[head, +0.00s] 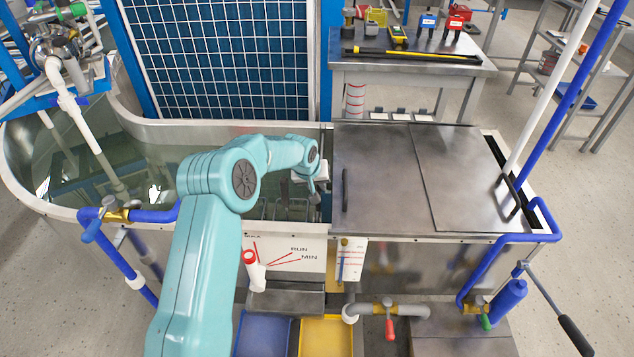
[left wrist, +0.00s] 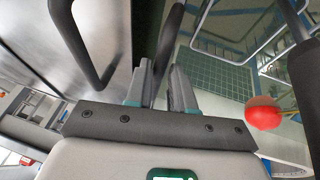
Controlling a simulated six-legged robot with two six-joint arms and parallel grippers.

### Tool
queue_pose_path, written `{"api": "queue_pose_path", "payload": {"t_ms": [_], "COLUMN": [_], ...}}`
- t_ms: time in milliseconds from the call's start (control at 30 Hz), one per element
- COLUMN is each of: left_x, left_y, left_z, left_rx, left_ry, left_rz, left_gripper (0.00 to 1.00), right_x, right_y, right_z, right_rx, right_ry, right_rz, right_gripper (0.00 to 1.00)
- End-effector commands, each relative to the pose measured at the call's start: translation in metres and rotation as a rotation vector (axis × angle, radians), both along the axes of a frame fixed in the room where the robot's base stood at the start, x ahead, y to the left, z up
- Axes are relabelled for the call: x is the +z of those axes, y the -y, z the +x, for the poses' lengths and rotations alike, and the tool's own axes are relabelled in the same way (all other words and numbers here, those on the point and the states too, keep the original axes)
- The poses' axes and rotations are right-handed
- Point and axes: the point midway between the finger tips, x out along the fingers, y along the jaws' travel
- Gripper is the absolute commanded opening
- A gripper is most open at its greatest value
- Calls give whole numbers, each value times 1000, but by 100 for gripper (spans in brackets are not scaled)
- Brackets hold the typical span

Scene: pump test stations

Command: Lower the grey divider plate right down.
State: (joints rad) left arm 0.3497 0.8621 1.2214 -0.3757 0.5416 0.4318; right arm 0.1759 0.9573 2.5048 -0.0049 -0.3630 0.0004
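My left gripper (head: 322,185) is at that border. In the left wrist view its two fingers (left wrist: 163,88) lie on either side of the strip, close against it, and look shut on it. How deep the plate sits cannot be told. My right gripper is in neither view.
The steel cover (head: 385,205) with a black handle (head: 345,190) lies just right of the gripper. The water tank's rim (head: 200,130) curves at left. A red ball (left wrist: 263,113) shows near the gripper in the left wrist view. A tool bench (head: 410,68) stands behind.

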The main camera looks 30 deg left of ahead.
Motion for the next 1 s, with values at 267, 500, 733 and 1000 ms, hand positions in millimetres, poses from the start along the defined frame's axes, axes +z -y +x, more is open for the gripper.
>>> {"api": "queue_pose_path", "payload": {"t_ms": [267, 500, 733, 1000], "left_x": [0, 21, 75, 129], "left_y": [0, 0, 3, 6], "left_z": [1, -7, -32, -59], "left_rx": [0, 0, 2, 1], "left_ry": [2, 6, 7, 4], "left_rz": [0, 2, 2, 1], "left_gripper": [40, 40, 40, 40], "right_x": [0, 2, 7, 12], "right_y": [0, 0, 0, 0], "right_z": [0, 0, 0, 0], "right_rx": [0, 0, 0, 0], "right_ry": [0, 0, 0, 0], "right_rz": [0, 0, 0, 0], "right_gripper": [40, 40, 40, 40]}}
